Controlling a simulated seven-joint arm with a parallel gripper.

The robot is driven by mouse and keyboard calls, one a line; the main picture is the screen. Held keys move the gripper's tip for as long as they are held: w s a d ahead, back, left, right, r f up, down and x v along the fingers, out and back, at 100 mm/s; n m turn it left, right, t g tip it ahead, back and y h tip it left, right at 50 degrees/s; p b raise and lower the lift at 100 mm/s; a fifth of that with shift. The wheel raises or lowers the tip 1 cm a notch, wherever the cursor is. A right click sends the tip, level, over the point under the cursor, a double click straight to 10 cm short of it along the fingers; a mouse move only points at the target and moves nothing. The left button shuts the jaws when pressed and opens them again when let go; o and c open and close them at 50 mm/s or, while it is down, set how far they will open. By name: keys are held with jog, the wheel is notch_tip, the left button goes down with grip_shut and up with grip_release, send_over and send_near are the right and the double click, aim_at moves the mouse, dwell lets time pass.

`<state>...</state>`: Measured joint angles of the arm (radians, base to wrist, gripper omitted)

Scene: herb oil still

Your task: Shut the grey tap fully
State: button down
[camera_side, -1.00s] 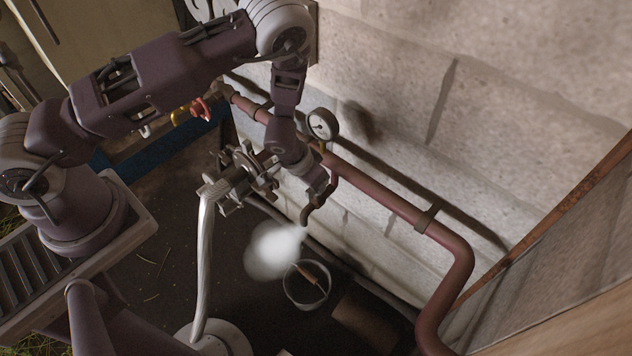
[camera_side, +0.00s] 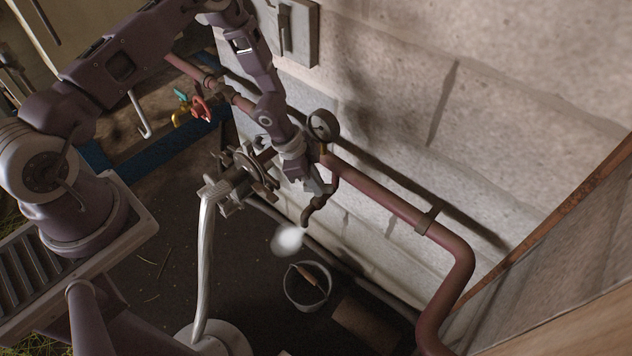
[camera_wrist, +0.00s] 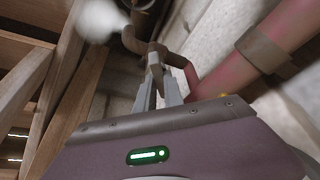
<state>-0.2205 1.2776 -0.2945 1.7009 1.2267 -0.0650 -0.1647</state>
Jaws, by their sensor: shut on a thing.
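The grey tap (camera_side: 318,200) hangs on a short branch below the reddish pipe (camera_side: 385,208), with its spout pointing down. It also shows in the wrist view (camera_wrist: 134,40), its spout at the upper middle. My gripper (camera_side: 316,184) is at the tap, and in the wrist view its two fingers (camera_wrist: 160,88) are closed around the narrow grey handle (camera_wrist: 153,66). The handle's exact angle is hard to tell, as the fingers partly hide it. A small white puff of steam (camera_side: 288,240) hangs at the spout's mouth and shows in the wrist view (camera_wrist: 98,18).
A round gauge (camera_side: 323,125) stands close to my gripper. A handwheel (camera_side: 255,172) on a clamp stand (camera_side: 203,255) is just left. A bucket (camera_side: 288,292) stands below. Red (camera_side: 201,108) and teal (camera_side: 181,97) handled taps sit further left. The block wall (camera_side: 480,110) is behind.

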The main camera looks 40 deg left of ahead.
jog(key=shift+w+a+m, duration=0.1)
jog(key=shift+m, duration=0.7)
jog(key=shift+g, duration=0.3)
jog(key=c, duration=1.5)
grip_release()
jog(key=shift+o, duration=0.2)
